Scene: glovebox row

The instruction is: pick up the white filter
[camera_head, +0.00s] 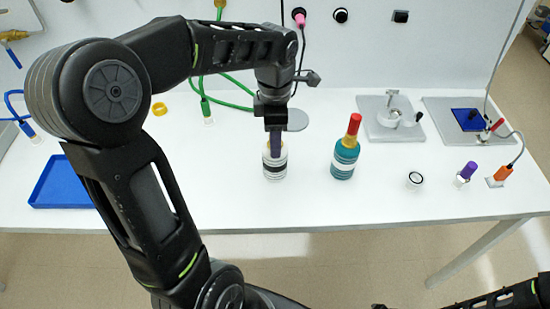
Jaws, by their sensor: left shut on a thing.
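The white filter (275,172), a white cylinder with dark bands, is upright at the middle of the white table. My left gripper (275,148) points straight down over it and is shut on its upper part. The fingers hide part of its top and middle. I cannot tell whether its base touches the table. Part of my right arm shows at the bottom right corner, but its gripper is not in view.
A teal bottle with a red cap (345,152) stands close to the right. Beyond it are a small white-and-black round piece (415,180) and a purple-capped vial (465,174). A blue tray (48,200) lies at left. The front middle is clear.

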